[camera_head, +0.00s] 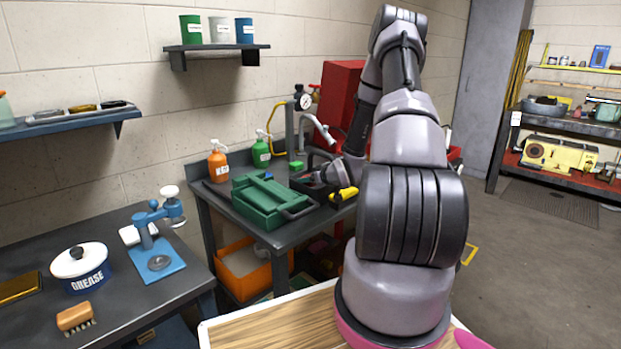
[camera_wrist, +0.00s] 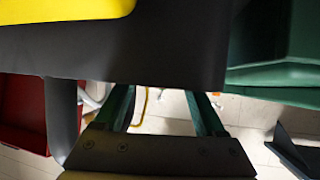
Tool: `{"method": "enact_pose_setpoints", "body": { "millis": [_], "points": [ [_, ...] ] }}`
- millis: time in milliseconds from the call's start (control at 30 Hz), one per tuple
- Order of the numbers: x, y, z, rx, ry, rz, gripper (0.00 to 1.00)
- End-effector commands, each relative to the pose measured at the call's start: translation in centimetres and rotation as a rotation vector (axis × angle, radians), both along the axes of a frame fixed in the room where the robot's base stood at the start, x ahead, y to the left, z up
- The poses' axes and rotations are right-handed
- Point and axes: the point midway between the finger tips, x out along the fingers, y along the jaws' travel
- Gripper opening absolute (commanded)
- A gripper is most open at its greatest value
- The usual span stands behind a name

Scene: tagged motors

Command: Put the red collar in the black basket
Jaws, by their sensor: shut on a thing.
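My gripper (camera_wrist: 163,100) shows its two green-grey fingers in the wrist view, a gap between them. Their tips are hidden behind a large dark surface (camera_wrist: 150,58) that crosses the view. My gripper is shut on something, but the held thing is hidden. In the head view my wrist is tilted down over the back right of the workbench (camera_head: 285,238), above a dark open container (camera_head: 308,186) that looks like the black basket. I cannot make out the red collar in either view. My arm and wrist hide part of that area.
A green toolbox (camera_head: 268,201) stands left of the dark container, and a yellow-and-black object (camera_head: 343,195) lies to its right. Orange (camera_head: 218,161) and green (camera_head: 261,150) bottles and a gauge pipe (camera_head: 290,130) stand behind. A red cabinet (camera_head: 341,95) is beyond.

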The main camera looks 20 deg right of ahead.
Motion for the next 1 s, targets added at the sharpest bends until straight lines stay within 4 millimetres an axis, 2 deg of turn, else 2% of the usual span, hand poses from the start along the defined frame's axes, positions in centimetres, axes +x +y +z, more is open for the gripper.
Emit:
{"method": "enact_pose_setpoints", "body": {
  "millis": [100, 133, 433, 600, 1000],
  "points": [
    [0.0, 0.0, -0.1, -0.001, -0.001, 0.000, 0.00],
    [0.0, 0.0, -0.1, 0.000, 0.001, 0.000, 0.84],
    [0.0, 0.0, 0.0, 0.000, 0.000, 0.001, 0.85],
    [0.0, 0.0, 1.5, -0.003, -0.002, 0.002, 0.85],
    [-8.0, -1.1, 5.0, -0.001, 0.001, -0.002, 0.85]
  ]
}}
